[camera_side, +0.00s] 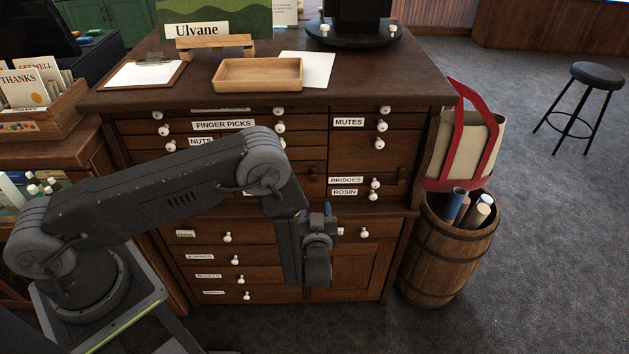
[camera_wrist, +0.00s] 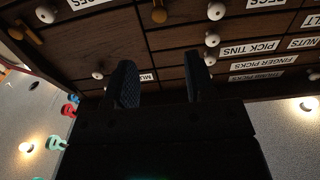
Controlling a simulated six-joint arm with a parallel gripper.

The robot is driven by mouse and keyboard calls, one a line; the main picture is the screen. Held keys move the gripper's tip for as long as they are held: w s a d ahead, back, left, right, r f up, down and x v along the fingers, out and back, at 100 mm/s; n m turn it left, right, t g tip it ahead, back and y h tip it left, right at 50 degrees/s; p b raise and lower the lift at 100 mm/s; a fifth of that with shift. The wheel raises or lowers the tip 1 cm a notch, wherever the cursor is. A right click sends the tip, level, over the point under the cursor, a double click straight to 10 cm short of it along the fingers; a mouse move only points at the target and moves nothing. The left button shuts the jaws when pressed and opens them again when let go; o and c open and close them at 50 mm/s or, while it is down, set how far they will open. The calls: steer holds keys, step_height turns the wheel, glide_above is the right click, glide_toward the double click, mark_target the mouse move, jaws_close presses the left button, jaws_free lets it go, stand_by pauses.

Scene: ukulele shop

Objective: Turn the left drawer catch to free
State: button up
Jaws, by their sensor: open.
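The wooden cabinet (camera_side: 330,112) stands in front of me. In the wrist view, which shows the cabinet upside down, a small tan wooden catch (camera_wrist: 158,14) is at the top edge, partly cut off; its turn is hard to tell. Another tan catch (camera_wrist: 28,33) is at the upper left there. In the side view one wooden catch (camera_side: 402,175) shows at the cabinet's right.
White knobs (camera_side: 382,126) stick out from several drawers around the gripper. A wooden tray (camera_side: 258,86) and a clipboard (camera_side: 146,73) lie on the cabinet top.

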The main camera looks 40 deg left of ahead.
mark_target(314, 178)
steer(key=x, duration=1.1)
steer(key=shift+c, duration=0.2)
steer(key=c, duration=0.8)
steer(key=shift+c, duration=0.2)
